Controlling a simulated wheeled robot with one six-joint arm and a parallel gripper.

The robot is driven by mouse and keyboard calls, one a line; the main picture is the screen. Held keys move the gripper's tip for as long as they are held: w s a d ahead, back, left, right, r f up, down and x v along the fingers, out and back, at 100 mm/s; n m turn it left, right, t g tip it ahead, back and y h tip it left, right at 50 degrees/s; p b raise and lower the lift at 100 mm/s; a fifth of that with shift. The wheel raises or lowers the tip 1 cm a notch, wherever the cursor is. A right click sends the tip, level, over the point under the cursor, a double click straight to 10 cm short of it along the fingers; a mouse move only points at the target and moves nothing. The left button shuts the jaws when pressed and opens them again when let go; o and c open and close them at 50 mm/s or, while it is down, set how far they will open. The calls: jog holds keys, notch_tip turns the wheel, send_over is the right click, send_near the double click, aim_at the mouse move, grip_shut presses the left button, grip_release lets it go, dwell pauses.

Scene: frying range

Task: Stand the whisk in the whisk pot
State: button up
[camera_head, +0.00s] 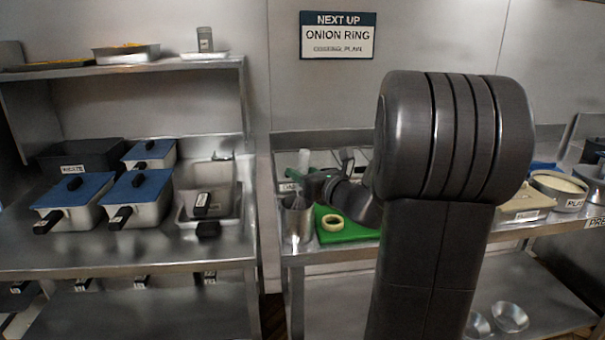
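The whisk (304,160) stands roughly upright, its pale, see-through head on top. The metal whisk pot (298,224) is on the right-hand bench at its left front corner, directly below the whisk. My gripper (309,188) is at the whisk's handle, just above the pot's rim. The fingers are small and dark against the handle, so I cannot tell whether they are closed on it. The lower end of the whisk is hidden around the pot's mouth, and its depth inside is unclear.
A green board (345,230) with a pale ring (333,222) lies right of the pot. My arm hides the bench's middle. Blue-lidded pans (140,192) stand on the left bench, with a gap between benches. A labelled round pan (558,192) is at right.

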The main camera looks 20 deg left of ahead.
jog(key=shift+o, duration=1.2)
jog(key=v, duration=1.3)
jog(key=shift+d, duration=0.35)
jog(key=shift+s+a, duration=0.1)
jog(key=x, duration=0.9)
